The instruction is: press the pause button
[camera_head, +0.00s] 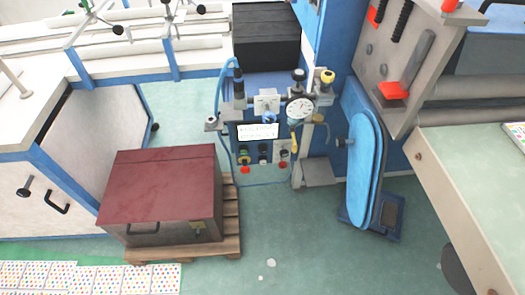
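The control panel (262,145) is on the blue machine near the middle of the head view. It has a small lit display (259,131) with text too small to read. Below the display are several small knobs and buttons, among them a red button (245,170) at lower left and another red button (283,165) at lower right. A dark knob (263,149) sits between them. I cannot tell which one is the pause button, as no label is readable. Neither of my grippers is in view.
A dark red box (160,185) stands on a wooden pallet (232,215) left of and in front of the panel. A round gauge (299,108) is right of the display. A blue oval guard (363,160) stands further right. The green floor (290,225) before the panel is mostly clear.

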